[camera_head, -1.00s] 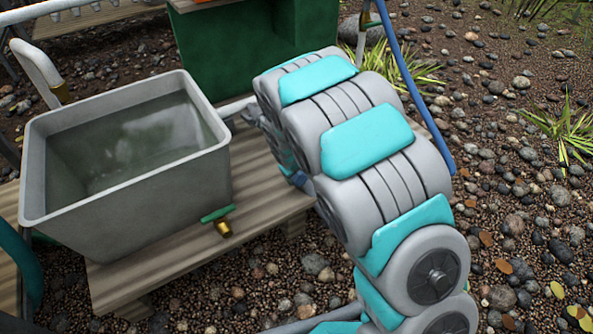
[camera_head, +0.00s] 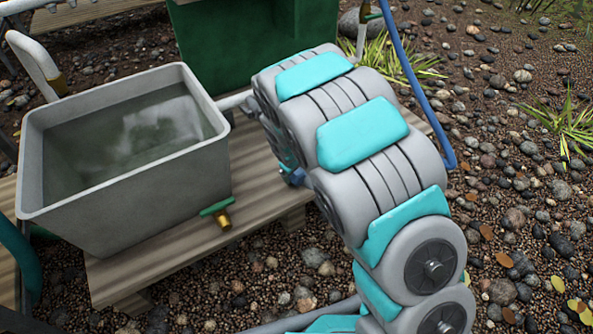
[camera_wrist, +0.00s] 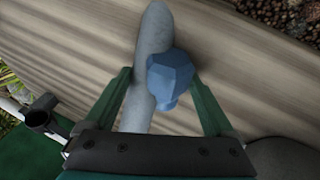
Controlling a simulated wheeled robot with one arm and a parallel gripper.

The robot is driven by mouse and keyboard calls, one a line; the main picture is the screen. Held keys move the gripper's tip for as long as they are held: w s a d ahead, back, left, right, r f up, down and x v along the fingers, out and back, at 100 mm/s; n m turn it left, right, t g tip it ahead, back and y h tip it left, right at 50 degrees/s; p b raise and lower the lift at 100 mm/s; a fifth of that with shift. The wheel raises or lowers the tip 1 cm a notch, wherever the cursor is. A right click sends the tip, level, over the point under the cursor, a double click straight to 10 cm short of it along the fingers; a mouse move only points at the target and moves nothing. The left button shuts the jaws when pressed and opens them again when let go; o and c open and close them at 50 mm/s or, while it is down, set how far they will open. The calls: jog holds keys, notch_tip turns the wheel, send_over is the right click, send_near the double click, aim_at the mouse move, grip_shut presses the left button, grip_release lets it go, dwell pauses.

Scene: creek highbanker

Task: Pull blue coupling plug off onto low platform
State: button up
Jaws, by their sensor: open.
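The blue coupling plug (camera_wrist: 170,78) shows in the wrist view, beside and against the end part of a grey pipe (camera_wrist: 153,35). My gripper (camera_wrist: 160,78) is open, with one green finger on each side of the pipe and plug. The right finger is close to the plug; I cannot tell whether it touches. The low wooden platform (camera_head: 182,254) lies beneath, and its boards (camera_wrist: 250,70) fill the wrist view behind the plug. In the head view my arm hides the gripper; a small blue piece (camera_head: 297,177) by the arm may be the plug.
A grey tub of water (camera_head: 125,200) with a green-handled brass valve (camera_head: 218,212) stands on the platform to the left. A green box (camera_head: 240,45) is behind. A blue hose (camera_head: 412,85) runs down at the right, over pebbly ground (camera_head: 500,200).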

jog(key=p+v, duration=0.1)
jog(key=v, duration=0.6)
jog(key=shift+s+r, duration=0.15)
jog(key=shift+r, duration=0.2)
dwell(0.4)
jog(key=s+d+r+m+g+h+p, duration=0.1)
jog(key=s+d+r+m+g+p, duration=0.35)
jog(key=s+d+r, duration=1.15)
jog(key=s+r+m+g+p, duration=0.1)
jog(key=s+r, duration=0.4)
jog(key=s, duration=0.6)
jog(key=s+d+r+m+g+y+p, duration=0.1)
jog(key=s+r+m+p, duration=0.2)
jog(key=s+r+p, duration=0.3)
jog(key=s, duration=0.5)
jog(key=shift+d+r+y, duration=0.15)
jog(key=shift+d+y, duration=0.1)
jog(key=shift+y, duration=0.05)
